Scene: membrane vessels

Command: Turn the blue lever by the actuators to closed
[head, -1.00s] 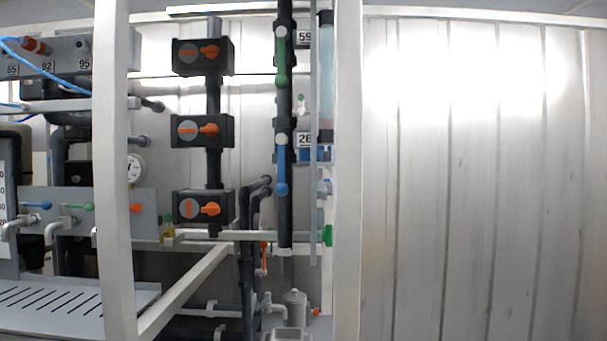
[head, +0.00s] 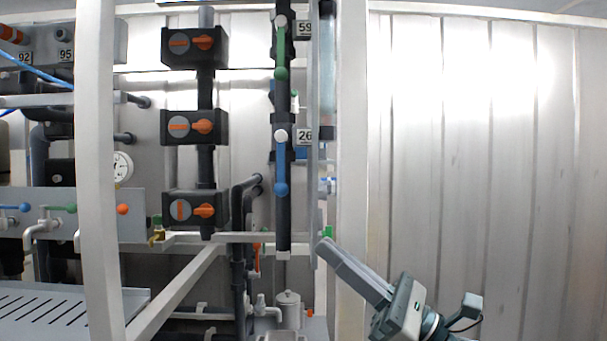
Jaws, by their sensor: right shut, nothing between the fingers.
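The blue lever (head: 281,172) hangs straight down on the dark vertical pipe, to the right of the black actuators with orange knobs (head: 194,127). Its pivot is at the top, beside the label 26. My right gripper (head: 324,244) comes in from the lower right, in front of the white frame post. Its fingers are shut and empty and point up and left. It is below and right of the blue lever, apart from it in the picture. My left gripper is not in view.
A green lever (head: 281,52) hangs on the same pipe above the blue one. A white post (head: 351,120) stands just right of the levers, another (head: 97,170) at the left. A small blue handle (head: 14,207) is on the left panel. The right wall area is open.

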